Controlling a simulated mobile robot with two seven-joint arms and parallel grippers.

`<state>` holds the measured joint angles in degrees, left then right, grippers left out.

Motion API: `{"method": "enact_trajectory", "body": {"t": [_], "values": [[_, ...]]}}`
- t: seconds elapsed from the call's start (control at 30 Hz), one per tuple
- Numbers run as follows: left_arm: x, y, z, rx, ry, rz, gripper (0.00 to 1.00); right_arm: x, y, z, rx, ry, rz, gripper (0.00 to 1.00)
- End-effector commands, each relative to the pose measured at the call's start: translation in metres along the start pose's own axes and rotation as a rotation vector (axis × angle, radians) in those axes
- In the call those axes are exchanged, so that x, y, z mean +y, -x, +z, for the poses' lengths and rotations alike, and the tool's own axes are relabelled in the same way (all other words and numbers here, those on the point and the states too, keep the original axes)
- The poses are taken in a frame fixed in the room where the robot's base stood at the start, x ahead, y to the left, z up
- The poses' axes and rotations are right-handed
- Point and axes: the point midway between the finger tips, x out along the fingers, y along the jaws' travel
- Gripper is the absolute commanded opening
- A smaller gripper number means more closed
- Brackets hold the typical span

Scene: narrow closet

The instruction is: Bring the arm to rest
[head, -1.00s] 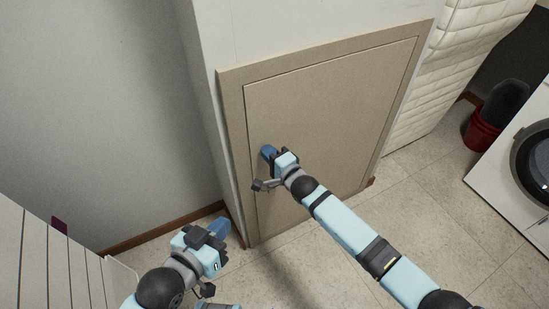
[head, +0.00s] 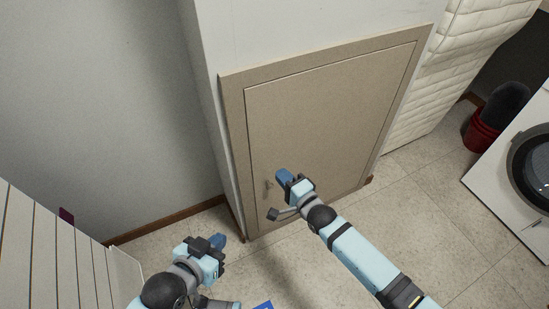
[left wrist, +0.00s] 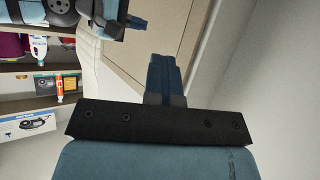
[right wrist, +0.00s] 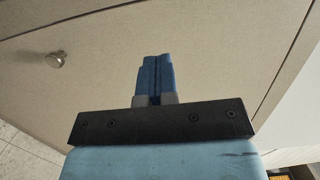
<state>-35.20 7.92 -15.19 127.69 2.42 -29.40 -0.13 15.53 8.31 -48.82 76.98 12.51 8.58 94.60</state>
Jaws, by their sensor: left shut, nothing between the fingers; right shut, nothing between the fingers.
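My right arm reaches in from the lower right in the head view. Its gripper (head: 281,175) is shut and empty, in front of the beige door (head: 325,120) and a little right of the door's small knob (head: 268,186). In the right wrist view the shut blue fingers (right wrist: 156,78) point at the door, and the knob (right wrist: 56,60) is up and to the left, apart from them. My left gripper (head: 218,241) is shut and empty, low at the left near the wall corner. Its closed fingers also show in the left wrist view (left wrist: 163,75). The door looks closed in its frame.
A white slatted panel (head: 40,255) stands at the lower left. A white washing machine (head: 510,170) and a red bucket (head: 480,133) are at the right. Shelves with boxes and tubes (left wrist: 40,85) show in the left wrist view. Tiled floor (head: 430,215) lies open between.

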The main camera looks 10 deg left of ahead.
Motion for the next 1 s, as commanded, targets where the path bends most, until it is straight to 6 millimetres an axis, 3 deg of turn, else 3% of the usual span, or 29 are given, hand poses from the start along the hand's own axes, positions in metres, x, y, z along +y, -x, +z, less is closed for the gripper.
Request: {"method": "enact_trajectory", "body": {"t": [0.2,0.57,0.67,0.97,1.0], "values": [[-0.002,0.002,-0.002,-0.005,-0.007,-0.006,0.00,0.000,0.029,0.005,-0.001,0.000,0.001,0.00],[-0.002,0.002,0.000,-0.013,-0.007,-0.006,0.00,-0.002,0.035,0.006,-0.001,-0.001,0.000,0.00],[-0.002,0.007,-0.008,-0.024,-0.004,-0.009,0.00,-0.018,0.035,0.006,-0.001,-0.001,0.000,0.00],[-0.006,0.034,-0.038,-0.126,0.019,-0.041,0.00,-0.125,0.035,0.006,-0.001,-0.001,0.000,0.00],[-0.008,0.025,-0.020,-0.125,0.018,-0.040,0.00,-0.101,0.036,0.008,-0.002,-0.003,0.004,0.00]]}}
